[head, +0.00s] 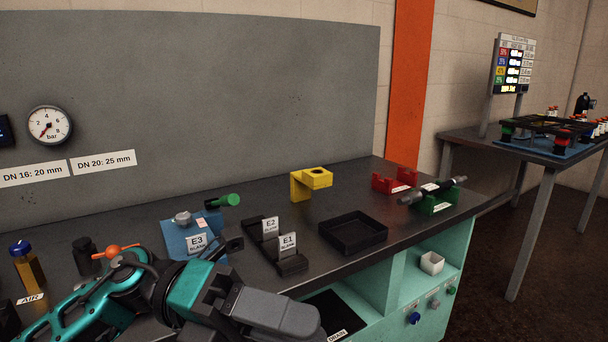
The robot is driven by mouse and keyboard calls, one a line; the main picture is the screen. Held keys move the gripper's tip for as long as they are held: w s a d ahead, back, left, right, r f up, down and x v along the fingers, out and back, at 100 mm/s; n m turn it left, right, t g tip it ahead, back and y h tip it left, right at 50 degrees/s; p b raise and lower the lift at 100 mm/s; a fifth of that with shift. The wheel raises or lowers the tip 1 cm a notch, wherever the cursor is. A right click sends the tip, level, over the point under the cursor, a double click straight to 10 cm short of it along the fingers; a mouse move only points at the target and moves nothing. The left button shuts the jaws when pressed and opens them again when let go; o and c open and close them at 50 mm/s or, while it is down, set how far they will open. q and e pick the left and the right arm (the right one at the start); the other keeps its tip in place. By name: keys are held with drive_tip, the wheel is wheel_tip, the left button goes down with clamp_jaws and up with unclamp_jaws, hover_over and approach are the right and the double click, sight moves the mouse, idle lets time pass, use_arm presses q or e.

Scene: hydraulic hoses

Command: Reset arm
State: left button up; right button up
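My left arm (190,290), teal and dark grey, comes in from the lower left and lies folded across the front edge of the bench. Its grey rounded end part (270,312) hangs in front of the bench. I cannot make out the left fingertips or whether they hold anything. My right arm and gripper are not in view. A dark hose piece with metal ends (432,190) lies across a green cradle (437,204) at the bench's right end.
Near the arm stand a blue E3 block (177,239), black E2 and E1 holders (290,264) and an amber bottle (27,268). Farther right are a yellow stand (300,186), an empty black tray (353,235) and a red cradle (386,183). A second table (530,155) stands at right.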

use_arm(q)
drive_tip(key=w+a+f+n+t+y+p, duration=0.1)
drive_tip(key=w+a+f+n+t+y, duration=0.4)
drive_tip(key=n+t, duration=0.9)
drive_tip(key=w+a+f+n+t+y, duration=0.1)
drive_tip(key=w+a+f+n+t, duration=0.2)
drive_tip(key=w+f+n+t, duration=1)
drive_tip(key=s+a+f+n+g+y, duration=0.4)
drive_tip(key=s+f+n, duration=0.3)
drive_tip(key=s+f, duration=0.2)
drive_tip(key=s+a+f+n+g+y+p, duration=0.1)
drive_tip(key=s+a+f+n+g+y, duration=0.3)
drive_tip(key=s+f+n, duration=0.4)
drive_tip(key=s+f+g+y, duration=0.1)
drive_tip(key=s+g, duration=0.1)
drive_tip(key=s, duration=0.1)
drive_tip(key=shift+a, duration=0.3)
drive_tip(key=shift+w, duration=0.1)
